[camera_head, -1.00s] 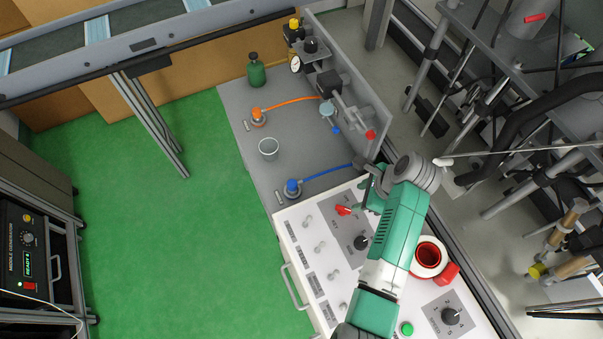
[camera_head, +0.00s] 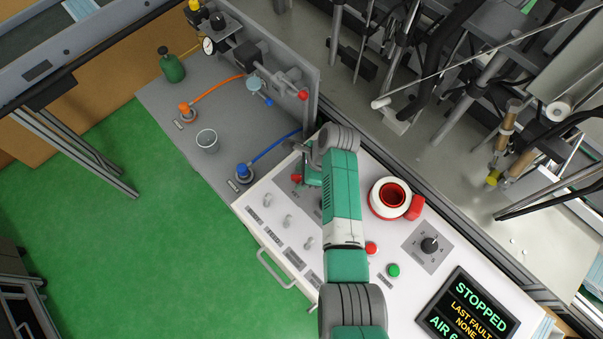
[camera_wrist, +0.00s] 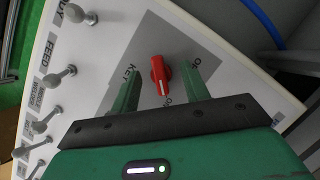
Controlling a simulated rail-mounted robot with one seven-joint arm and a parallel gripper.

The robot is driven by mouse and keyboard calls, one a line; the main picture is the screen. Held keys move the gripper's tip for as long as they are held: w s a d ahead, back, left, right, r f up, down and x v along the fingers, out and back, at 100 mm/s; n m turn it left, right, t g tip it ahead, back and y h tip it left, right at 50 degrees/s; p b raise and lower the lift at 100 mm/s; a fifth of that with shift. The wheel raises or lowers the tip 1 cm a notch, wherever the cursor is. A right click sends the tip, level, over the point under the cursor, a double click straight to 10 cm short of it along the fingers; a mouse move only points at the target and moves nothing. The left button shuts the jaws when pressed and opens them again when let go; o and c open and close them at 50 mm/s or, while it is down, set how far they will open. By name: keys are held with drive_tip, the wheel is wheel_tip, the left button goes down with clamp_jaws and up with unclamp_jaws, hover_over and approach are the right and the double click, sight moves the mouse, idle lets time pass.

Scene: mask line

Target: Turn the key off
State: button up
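The red key switch (camera_wrist: 161,75) sits on a grey label plate marked KEY on the white control panel (camera_wrist: 110,40). In the wrist view its white pointer line aims down toward my palm, near a partly hidden label; another label, hard to read, is at its upper right. My gripper (camera_wrist: 161,72) is open, with one green finger on each side of the key and visible gaps between. How deep the fingertips are relative to the key cannot be told. In the head view the red key (camera_head: 296,179) shows just left of my gripper (camera_head: 306,177).
Several grey toggle switches (camera_head: 288,221) line the panel's left side. A blue hose (camera_head: 275,149) runs behind the panel.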

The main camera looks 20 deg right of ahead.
drive_tip(key=c, duration=0.9)
drive_tip(key=shift+w+n, duration=0.1)
drive_tip(key=shift+n, duration=0.3)
drive_tip(key=n+g+b, duration=0.1)
drive_tip(key=n, duration=0.3)
drive_tip(key=shift+w+g+y+b, duration=0.1)
drive_tip(key=shift+g+y+b, duration=0.2)
drive_tip(key=shift+g+b, duration=0.1)
drive_tip(key=n+b, duration=0.1)
drive_tip(key=n, duration=0.1)
drive_tip(key=n+g+b, duration=0.1)
drive_tip(key=n, duration=0.1)
drive_tip(key=shift+w+f+g+b, duration=0.1)
drive_tip(key=shift+g+b, duration=0.2)
drive_tip(key=shift+b, duration=0.1)
drive_tip(key=n+b, duration=0.1)
drive_tip(key=n, duration=0.1)
drive_tip(key=n+g+h+b, duration=0.1)
drive_tip(key=n, duration=0.2)
drive_tip(key=shift+w+g+b, duration=0.1)
drive_tip(key=shift+g+b, duration=0.2)
drive_tip(key=shift+b, duration=0.1)
drive_tip(key=shift+a+n+g+h+b, duration=0.15)
drive_tip(key=shift+n+h+b, duration=0.25)
drive_tip(key=shift+n, duration=0.6)
drive_tip(key=shift+n+g+h+b, duration=0.25)
drive_tip(key=shift+n+h+b, duration=0.15)
drive_tip(key=shift+n, duration=0.6)
